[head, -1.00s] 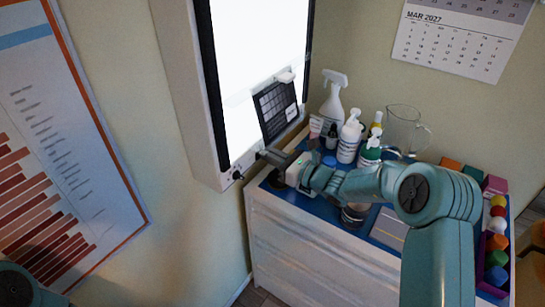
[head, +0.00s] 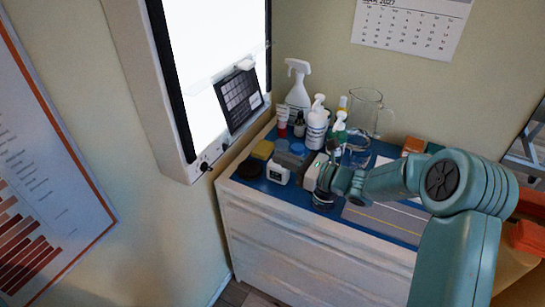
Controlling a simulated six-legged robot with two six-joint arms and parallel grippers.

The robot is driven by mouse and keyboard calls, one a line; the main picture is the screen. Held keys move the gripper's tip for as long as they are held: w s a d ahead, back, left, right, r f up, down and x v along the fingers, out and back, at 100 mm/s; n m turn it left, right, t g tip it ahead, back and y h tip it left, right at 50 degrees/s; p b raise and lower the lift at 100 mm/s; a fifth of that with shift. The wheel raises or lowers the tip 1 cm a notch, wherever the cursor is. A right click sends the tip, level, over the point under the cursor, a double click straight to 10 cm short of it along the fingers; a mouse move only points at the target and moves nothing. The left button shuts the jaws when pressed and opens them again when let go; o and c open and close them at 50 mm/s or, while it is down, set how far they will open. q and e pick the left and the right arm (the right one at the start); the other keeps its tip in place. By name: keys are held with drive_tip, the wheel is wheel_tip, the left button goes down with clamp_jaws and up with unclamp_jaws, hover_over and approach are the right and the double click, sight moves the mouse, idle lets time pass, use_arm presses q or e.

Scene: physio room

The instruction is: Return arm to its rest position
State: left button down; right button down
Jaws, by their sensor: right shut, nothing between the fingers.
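My right arm comes in from the right edge and reaches over the blue top of the white cabinet (head: 300,249). My right gripper (head: 332,148) is above the cabinet top, among the bottles. It is shut and empty, with its fingers small and partly hidden by the wrist. It is apart from the lit panel (head: 205,60) on the wall and the dark knob (head: 204,166) on its lower edge. A dark film or card with a grid (head: 239,98) is on the panel's lower right. My left gripper is not in view.
A spray bottle (head: 298,92), a white pump bottle (head: 317,128) and a glass jug (head: 365,112) stand at the back of the cabinet. A calendar (head: 412,27) hangs above.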

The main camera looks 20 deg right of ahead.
drive_tip(key=shift+s+d, duration=0.15)
drive_tip(key=shift+s, duration=0.1)
